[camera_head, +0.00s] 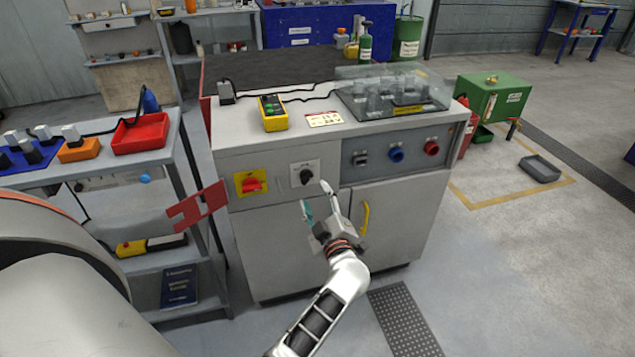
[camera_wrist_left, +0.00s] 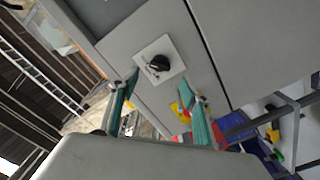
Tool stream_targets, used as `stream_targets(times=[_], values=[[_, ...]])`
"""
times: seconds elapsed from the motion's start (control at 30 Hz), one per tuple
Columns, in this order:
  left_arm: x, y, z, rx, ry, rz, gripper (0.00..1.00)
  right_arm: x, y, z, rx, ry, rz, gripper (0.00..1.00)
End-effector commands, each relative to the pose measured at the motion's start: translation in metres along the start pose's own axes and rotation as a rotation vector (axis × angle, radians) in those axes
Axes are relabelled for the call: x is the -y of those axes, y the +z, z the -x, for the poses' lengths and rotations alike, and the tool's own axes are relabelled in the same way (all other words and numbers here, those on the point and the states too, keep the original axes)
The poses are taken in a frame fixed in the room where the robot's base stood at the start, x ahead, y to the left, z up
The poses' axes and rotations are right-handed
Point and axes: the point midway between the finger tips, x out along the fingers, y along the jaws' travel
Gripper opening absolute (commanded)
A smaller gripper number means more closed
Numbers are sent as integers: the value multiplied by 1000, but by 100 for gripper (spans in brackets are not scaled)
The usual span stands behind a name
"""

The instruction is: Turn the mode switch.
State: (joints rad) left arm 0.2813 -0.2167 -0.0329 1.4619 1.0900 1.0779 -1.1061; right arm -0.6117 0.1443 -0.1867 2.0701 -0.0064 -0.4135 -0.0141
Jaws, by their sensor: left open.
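The mode switch (camera_head: 305,176) is a black rotary knob on a pale square plate, set in the upper front of a grey cabinet (camera_head: 280,235). It also shows in the left wrist view, where the black knob (camera_wrist_left: 159,63) lies ahead of the fingers. My left gripper (camera_head: 316,197) is open and empty, just below and in front of the knob in the head view. In the wrist view its two teal-padded fingers (camera_wrist_left: 158,84) stand apart, one towards each side of the knob's plate, not seen touching it. My right gripper is not in view.
A red rotary switch on a yellow plate (camera_head: 251,184) sits left of the knob. A panel with black, blue (camera_head: 396,155) and red knobs is to the right. A yellow door handle (camera_head: 365,218) is below. A red bracket (camera_head: 197,206) stands out at the cabinet's left.

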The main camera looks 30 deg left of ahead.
Motion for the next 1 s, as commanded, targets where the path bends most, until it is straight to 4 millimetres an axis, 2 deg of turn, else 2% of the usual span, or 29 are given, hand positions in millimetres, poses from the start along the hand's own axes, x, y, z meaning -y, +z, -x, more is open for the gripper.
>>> stream_targets(times=[0.27,0.5,0.87,0.93,1.0], values=[[1,0,-40,-2,2,-3,47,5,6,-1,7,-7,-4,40],[1,0,-68,0,2,-3,47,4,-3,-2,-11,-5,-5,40],[-1,-1,-74,-1,3,-1,47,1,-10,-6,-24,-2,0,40],[-1,-1,-74,-1,3,-1,34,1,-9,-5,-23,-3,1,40],[-1,-1,-74,-1,3,-1,16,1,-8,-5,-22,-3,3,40]])
